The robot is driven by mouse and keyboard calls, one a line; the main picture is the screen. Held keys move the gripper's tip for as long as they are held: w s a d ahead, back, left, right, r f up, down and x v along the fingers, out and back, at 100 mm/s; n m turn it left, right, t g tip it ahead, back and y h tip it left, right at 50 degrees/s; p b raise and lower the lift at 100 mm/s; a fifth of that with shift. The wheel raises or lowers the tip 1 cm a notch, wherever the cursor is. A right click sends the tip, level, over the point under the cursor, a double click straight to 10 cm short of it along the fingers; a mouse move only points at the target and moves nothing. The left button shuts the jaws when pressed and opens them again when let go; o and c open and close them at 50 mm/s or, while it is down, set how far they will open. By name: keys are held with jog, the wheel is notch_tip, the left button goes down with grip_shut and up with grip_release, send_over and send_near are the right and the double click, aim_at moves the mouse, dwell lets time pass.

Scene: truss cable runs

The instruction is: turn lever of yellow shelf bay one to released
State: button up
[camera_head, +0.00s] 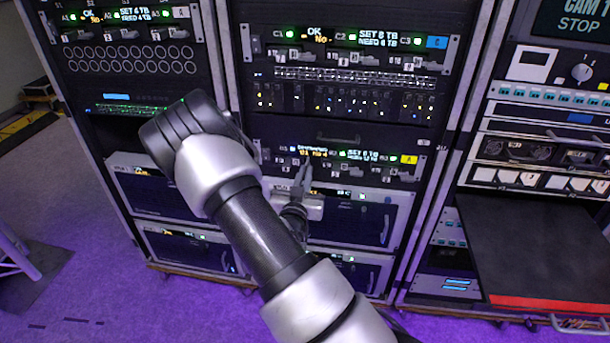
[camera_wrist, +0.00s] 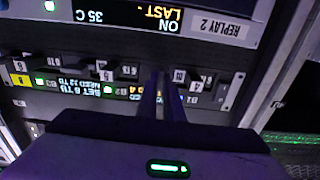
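The yellow shelf (camera_head: 372,171) is the lower lever unit of the middle rack, with a yellow tag (camera_head: 408,160) at its right end. It shows upside down in the wrist view, with its yellow tag (camera_wrist: 18,79) at left and a row of dark levers with small number tags, among them a lever (camera_wrist: 200,82) right of my fingers. My gripper (camera_head: 303,172) is at the left part of this shelf. In the wrist view my gripper (camera_wrist: 161,88) has its two dark fingers close together before the panel. Whether they hold a lever, and the bay one lever itself, I cannot make out.
A blue-tagged shelf (camera_head: 350,48) sits higher in the middle rack. Drive units (camera_head: 345,215) with handles lie below the yellow shelf. A black surface with a red edge (camera_head: 545,302) juts out at right. Purple floor (camera_head: 75,200) is open at left.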

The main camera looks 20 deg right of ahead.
jog(key=o, duration=0.4)
jog(key=shift+o, duration=0.2)
jog(key=p+v, duration=0.1)
jog(key=v, duration=1.6)
jog(key=shift+s+a, duration=0.2)
